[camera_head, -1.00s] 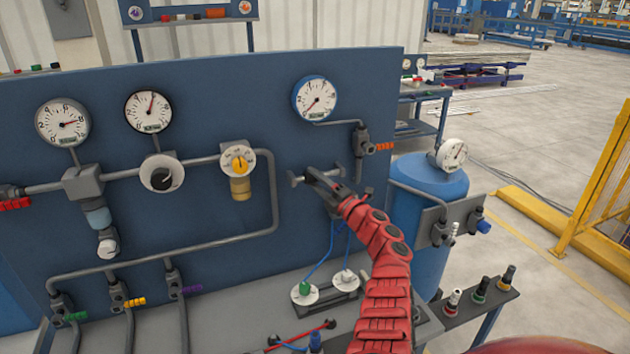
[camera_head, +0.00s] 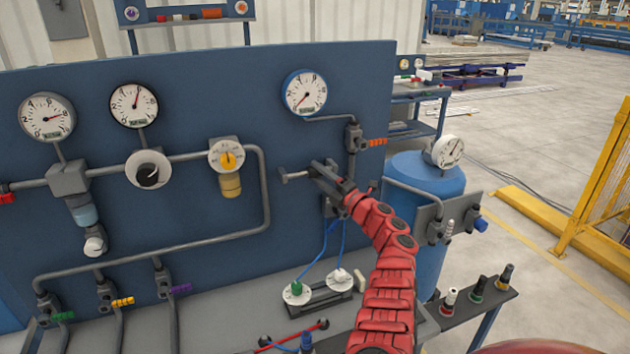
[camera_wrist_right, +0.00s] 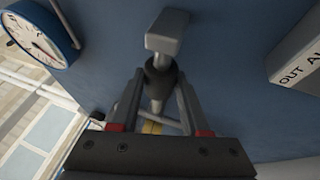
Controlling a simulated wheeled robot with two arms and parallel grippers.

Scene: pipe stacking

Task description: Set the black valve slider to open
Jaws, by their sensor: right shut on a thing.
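My right gripper (camera_head: 322,172) reaches in front of the blue panel in the head view, at a short grey bar with a crosswise end (camera_head: 284,176). In the right wrist view its two fingers (camera_wrist_right: 160,95) are closed in on either side of a dark sleeve (camera_wrist_right: 160,76) on this bar, which looks like the black valve slider. The grey end piece (camera_wrist_right: 167,33) stands out beyond the fingertips. The fingers and arm hide most of the slider in the head view. My left gripper is not in view.
A blue-rimmed gauge (camera_head: 304,93) and an orange slider (camera_head: 377,142) are above the gripper. Blue hoses (camera_head: 315,252) hang below it. A blue tank (camera_head: 425,190) stands close to the right. Green, yellow and purple sliders (camera_head: 180,288) are at lower left.

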